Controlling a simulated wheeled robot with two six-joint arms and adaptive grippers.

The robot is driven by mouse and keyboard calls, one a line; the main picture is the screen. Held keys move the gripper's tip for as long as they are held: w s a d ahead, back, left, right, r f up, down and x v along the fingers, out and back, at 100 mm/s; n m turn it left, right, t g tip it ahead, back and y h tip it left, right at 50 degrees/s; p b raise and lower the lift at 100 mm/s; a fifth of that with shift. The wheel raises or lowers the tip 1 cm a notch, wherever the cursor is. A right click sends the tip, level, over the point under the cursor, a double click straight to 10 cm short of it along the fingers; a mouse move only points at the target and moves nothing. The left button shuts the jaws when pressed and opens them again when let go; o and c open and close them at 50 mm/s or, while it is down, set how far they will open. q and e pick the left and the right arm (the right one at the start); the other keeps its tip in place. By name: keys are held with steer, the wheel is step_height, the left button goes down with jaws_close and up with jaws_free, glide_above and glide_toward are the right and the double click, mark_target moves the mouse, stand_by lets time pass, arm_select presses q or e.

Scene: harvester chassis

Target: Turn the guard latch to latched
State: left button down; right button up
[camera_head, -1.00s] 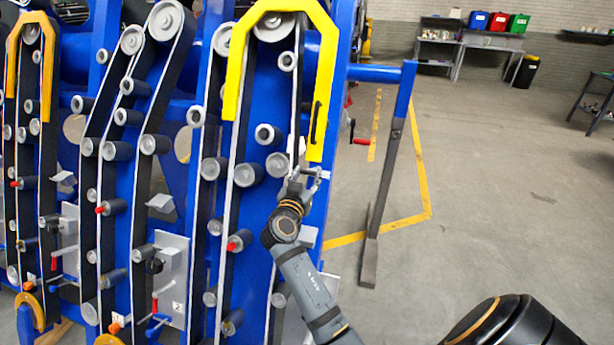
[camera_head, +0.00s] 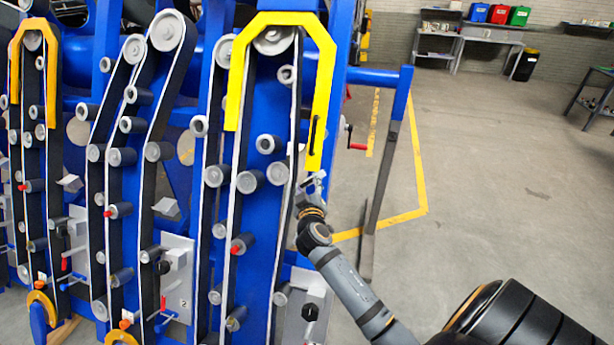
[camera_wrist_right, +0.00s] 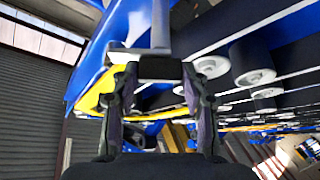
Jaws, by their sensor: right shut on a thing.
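The yellow guard (camera_head: 320,100) arches over the belts on the blue chassis in the head view. The guard latch is a small light-grey piece (camera_head: 317,176) at the lower end of the guard's right leg, mostly hidden by my right gripper (camera_head: 312,188). In the right wrist view my right gripper (camera_wrist_right: 160,80) has its two fingers on either side of the latch's dark end (camera_wrist_right: 160,67), shut on it. A grey bar (camera_wrist_right: 160,30) runs up from that end. The latch's exact angle is hard to tell. My left gripper is out of view.
Rollers and belts (camera_head: 250,180) lie just left of the gripper. A blue bar with a grey post (camera_head: 385,180) and a red-handled crank (camera_head: 357,146) stand to the right. Open floor (camera_head: 490,200) lies beyond them.

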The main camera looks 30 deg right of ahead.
steer(key=n+y+p, duration=0.1)
steer(key=n+p, duration=0.1)
steer(key=r+n+y+p, duration=0.1)
steer(key=n+p, duration=0.1)
steer(key=p, duration=0.1)
steer(key=shift+d, duration=0.15)
steer(key=shift+f+n+g+y+p, duration=0.1)
steer(key=shift+n+g+y+p, duration=0.45)
steer(key=shift+n, duration=0.65)
steer(key=shift+f+n+y, duration=0.1)
steer(key=shift+n+y, duration=0.25)
steer(key=shift+n, duration=0.45)
steer(key=shift+n+g+y, duration=0.5)
steer(key=shift+n+g, duration=0.05)
steer(key=shift+n, duration=0.85)
steer(key=o, duration=1.2)
steer(key=shift+c, duration=0.2)
